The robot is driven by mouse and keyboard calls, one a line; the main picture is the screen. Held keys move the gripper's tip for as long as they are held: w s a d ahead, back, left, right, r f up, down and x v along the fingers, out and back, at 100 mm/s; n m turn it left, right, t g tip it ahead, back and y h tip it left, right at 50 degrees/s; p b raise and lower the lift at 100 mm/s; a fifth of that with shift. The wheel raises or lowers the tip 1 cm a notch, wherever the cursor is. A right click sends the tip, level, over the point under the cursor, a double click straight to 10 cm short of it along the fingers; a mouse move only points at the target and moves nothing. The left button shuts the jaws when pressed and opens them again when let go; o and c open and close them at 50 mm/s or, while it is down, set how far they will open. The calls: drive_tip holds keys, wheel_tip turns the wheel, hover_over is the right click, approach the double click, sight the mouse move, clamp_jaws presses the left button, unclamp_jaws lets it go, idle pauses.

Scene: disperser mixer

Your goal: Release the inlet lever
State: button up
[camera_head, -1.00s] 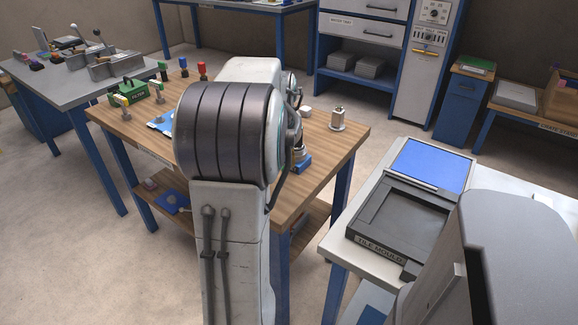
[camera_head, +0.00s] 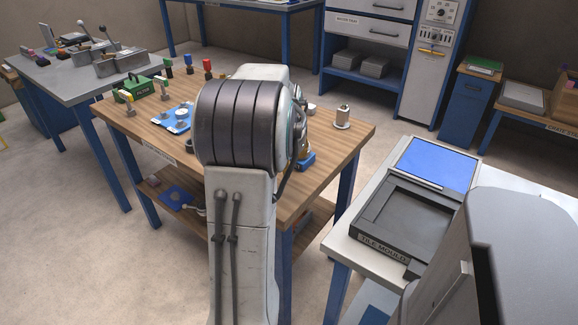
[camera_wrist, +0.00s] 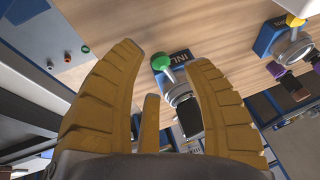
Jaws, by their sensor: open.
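In the wrist view, a lever with a green ball knob (camera_wrist: 160,62) stands on a metal valve body (camera_wrist: 178,92) beside a blue block with a partly visible label starting "IN". I see no clear contact, and cannot tell how far the knob is in depth. A second valve with a yellow knob (camera_wrist: 296,20) is at the upper right. In the head view my arm hides the gripper and the green-knobbed lever.
The wooden workbench (camera_head: 330,150) holds a green box (camera_head: 132,89), a blue plate (camera_head: 170,122) and a small metal piece (camera_head: 342,117). A white table with the tile mould (camera_head: 400,215) stands to the right. Open floor lies around the bench.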

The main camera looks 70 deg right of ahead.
sight(293, 162)
drive_tip(key=shift+x, duration=1.55)
drive_tip(key=shift+c, duration=0.2)
clamp_jaws()
